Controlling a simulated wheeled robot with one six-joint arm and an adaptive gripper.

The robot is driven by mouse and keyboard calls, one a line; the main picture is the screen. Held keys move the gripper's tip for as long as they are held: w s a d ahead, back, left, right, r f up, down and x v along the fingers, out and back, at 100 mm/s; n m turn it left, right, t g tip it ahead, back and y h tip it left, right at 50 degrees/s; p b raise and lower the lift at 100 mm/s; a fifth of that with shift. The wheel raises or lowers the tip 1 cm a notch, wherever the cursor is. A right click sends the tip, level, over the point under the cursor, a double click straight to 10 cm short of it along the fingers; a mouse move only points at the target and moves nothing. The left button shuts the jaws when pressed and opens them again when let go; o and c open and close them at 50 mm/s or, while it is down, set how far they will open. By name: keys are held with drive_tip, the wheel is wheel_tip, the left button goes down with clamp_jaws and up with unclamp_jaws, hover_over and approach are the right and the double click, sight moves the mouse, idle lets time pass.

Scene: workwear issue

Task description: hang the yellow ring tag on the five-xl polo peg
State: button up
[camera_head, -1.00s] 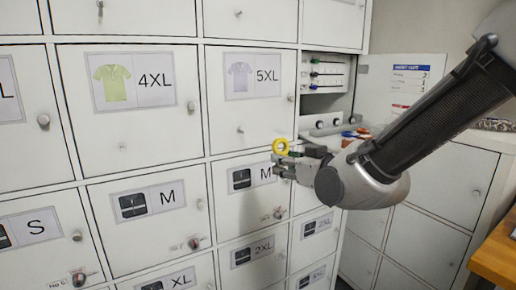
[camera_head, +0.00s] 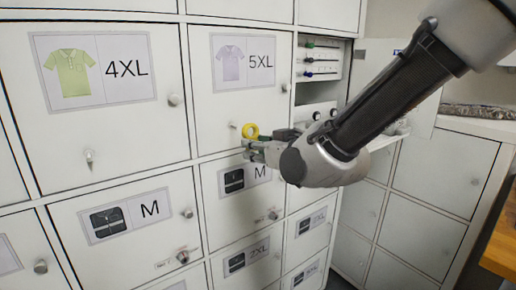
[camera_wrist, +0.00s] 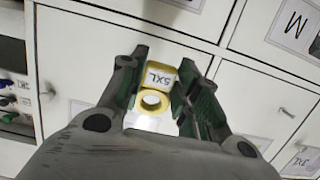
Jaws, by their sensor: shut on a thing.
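The yellow ring tag (camera_head: 251,130) is held upright at the tips of my gripper (camera_head: 252,146), in front of the 5XL polo door (camera_head: 215,100). In the wrist view the tag (camera_wrist: 155,76) reads 5XL and sits between the two fingers of my gripper (camera_wrist: 156,88), with its round hole visible. The five-xl polo peg (camera_head: 232,125) sticks out low on that door, just left of the ring in the head view. The ring appears apart from the peg; the depth between them is hard to judge. I cannot make out the peg in the wrist view.
The 4XL polo door (camera_head: 125,135) with its own peg (camera_head: 89,158) is to the left. Below are M doors with knobs (camera_head: 188,213). An open compartment with small coloured items (camera_head: 310,58) is at the right. A wooden surface (camera_head: 503,245) is at the far right.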

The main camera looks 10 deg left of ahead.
drive_tip(key=shift+r+x, duration=0.15)
drive_tip(key=shift+x, duration=1.85)
drive_tip(key=shift+r+x, duration=0.2)
drive_tip(key=shift+x, duration=1.8)
drive_tip(key=shift+a, duration=0.1)
drive_tip(key=o, duration=1)
drive_tip(key=shift+c, duration=0.2)
